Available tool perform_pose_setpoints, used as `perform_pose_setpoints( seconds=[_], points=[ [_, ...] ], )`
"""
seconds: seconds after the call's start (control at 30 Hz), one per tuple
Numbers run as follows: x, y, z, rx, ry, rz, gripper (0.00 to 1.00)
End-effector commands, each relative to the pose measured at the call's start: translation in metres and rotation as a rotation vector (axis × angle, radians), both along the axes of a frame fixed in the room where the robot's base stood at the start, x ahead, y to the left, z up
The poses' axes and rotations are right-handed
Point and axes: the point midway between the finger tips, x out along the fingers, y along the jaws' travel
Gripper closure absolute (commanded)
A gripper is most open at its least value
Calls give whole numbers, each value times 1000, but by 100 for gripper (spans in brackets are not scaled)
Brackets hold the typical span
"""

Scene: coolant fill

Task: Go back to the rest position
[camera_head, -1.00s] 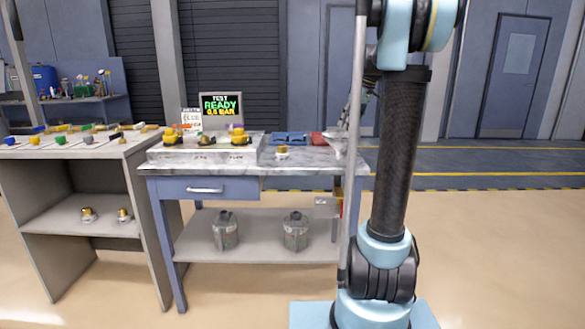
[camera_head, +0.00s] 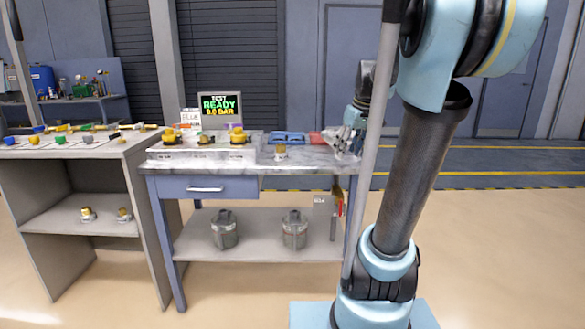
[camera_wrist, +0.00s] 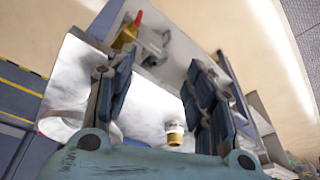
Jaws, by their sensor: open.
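My gripper (camera_head: 347,140) is at the right end of the marble-topped bench (camera_head: 310,158), partly behind my own arm and a grey pole. In the wrist view my gripper (camera_wrist: 160,85) has its two dark fingers spread wide, with nothing between them. A small brass-and-white fitting (camera_wrist: 175,133) stands on the marble top beyond the fingers; it also shows in the head view (camera_head: 280,152). A pale round bowl or funnel (camera_wrist: 62,125) lies at the left of the wrist view, beside one finger. In the head view it is mostly hidden by the gripper.
Two metal canisters (camera_head: 224,230) stand on the lower shelf. A grey side table (camera_head: 70,150) with small coloured parts is at left. Floor in front is clear.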

Motion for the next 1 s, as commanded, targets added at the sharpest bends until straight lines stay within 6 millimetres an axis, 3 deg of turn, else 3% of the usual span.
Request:
perform_pose_setpoints(
  seconds=[0.03, 0.2, 0.6, 0.8, 1.0],
  points=[
    [-18, 3, -9, -3, 7, -22, 51],
    [-69, 6, -40, -17, 32, -113, 51],
    [-178, 5, -131, -50, 68, -330, 51],
    [-219, 2, -176, -64, 77, -425, 51],
    [-238, 0, -199, -71, 79, -476, 51]
  ],
)
